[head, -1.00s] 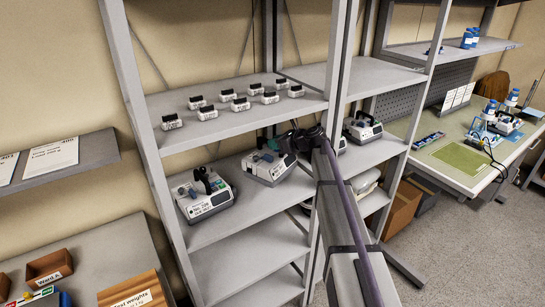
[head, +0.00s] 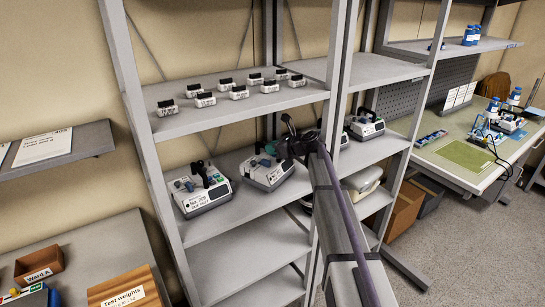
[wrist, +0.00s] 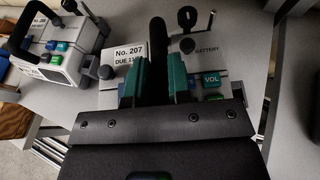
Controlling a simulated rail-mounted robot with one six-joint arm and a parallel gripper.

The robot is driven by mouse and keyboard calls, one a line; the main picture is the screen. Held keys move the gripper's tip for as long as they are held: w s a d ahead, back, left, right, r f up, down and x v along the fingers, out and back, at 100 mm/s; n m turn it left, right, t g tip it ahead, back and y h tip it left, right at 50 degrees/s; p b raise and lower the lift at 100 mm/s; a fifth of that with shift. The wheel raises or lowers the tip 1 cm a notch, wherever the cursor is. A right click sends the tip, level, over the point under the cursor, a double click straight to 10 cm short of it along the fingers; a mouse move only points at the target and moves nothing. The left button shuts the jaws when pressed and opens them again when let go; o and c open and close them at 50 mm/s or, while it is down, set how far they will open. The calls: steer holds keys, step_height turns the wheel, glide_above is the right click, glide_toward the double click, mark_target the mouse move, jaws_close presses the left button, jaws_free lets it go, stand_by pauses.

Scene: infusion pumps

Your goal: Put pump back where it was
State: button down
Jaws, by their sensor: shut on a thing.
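The pump labelled No. 207 (wrist: 130,55) is a white and grey box with a black top handle and blue and green buttons. In the head view it is the middle pump (head: 262,174), at the middle shelf level. My gripper (wrist: 154,85) has its green fingers closed on either side of the black handle. It also shows above the pump in the head view (head: 276,148). My gripper and arm hide part of the pump. I cannot tell whether its base rests on the shelf or hangs just above it.
A second pump (head: 203,189) stands close on the left on the middle shelf (head: 245,213). Another pump (head: 365,127) stands right of the upright. Several small white devices (head: 238,92) fill the shelf above. The lower shelf (head: 250,262) is bare.

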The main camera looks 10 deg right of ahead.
steer(key=shift+w+a+f, duration=0.1)
steer(key=shift+w+f, duration=0.15)
steer(key=shift+f, duration=0.4)
steer(key=shift+r, duration=0.25)
steer(key=shift+f, duration=0.1)
